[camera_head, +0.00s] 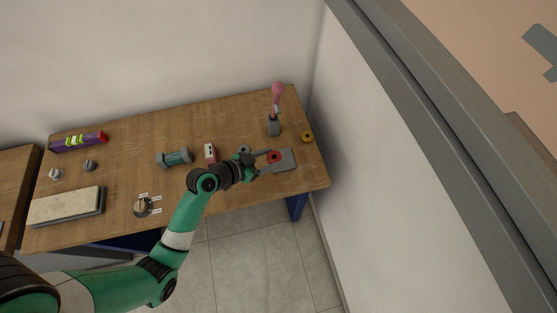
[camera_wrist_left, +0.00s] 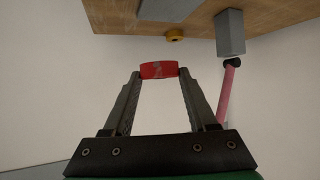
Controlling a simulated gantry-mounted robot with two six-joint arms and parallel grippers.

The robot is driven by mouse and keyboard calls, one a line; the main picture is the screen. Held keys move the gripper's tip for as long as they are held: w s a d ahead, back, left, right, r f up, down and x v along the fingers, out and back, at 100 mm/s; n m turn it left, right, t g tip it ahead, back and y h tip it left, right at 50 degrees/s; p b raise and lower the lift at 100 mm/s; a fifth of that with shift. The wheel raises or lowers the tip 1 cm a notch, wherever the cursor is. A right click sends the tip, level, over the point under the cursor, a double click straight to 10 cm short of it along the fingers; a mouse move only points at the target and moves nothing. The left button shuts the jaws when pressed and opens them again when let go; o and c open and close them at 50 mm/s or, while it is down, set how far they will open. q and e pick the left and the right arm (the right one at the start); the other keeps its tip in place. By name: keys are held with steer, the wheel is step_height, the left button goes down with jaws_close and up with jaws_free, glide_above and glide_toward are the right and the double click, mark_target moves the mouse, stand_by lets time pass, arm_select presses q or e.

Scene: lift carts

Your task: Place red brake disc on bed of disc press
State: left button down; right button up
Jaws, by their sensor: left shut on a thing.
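The red brake disc (camera_head: 274,157) is between the fingertips of my left gripper (camera_head: 267,156), and it shows from its edge in the left wrist view (camera_wrist_left: 159,70). The gripper (camera_wrist_left: 159,73) is shut on it. In the head view the disc overlaps a grey plate (camera_head: 289,161) at the table's right front; its height above the plate is hard to tell. The press, a grey block (camera_head: 274,127) with a pink lever (camera_head: 278,92), stands behind the plate, and its block (camera_wrist_left: 230,35) also shows in the wrist view. My right gripper is not in view.
A yellow ring (camera_head: 307,137) lies right of the press. A small red and white box (camera_head: 210,153) and a green-grey cylinder part (camera_head: 175,158) lie left of my gripper. A wall (camera_head: 370,150) rises close to the table's right edge. The wooden table (camera_head: 130,120) has bare room at the back.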

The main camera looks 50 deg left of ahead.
mark_target(277, 155)
arm_select(q)
steer(key=w+f+b, duration=0.1)
steer(key=w+f, duration=0.1)
steer(key=w+a+f+b, duration=0.1)
steer(key=w+f, duration=0.1)
steer(key=f, duration=0.1)
steer(key=shift+w+a+f, duration=0.1)
steer(key=shift+a, duration=0.05)
steer(key=shift+w+a+f, duration=0.1)
steer(key=shift+w, duration=0.15)
steer(key=f+b, duration=0.1)
steer(key=f, duration=0.2)
steer(key=shift+w+f+b, duration=0.2)
steer(key=shift+f+b, duration=0.2)
steer(key=shift+a+r, duration=0.1)
steer(key=shift+f, duration=0.25)
steer(key=shift+c, duration=1)
jaws_free()
steer(key=shift+r, duration=0.2)
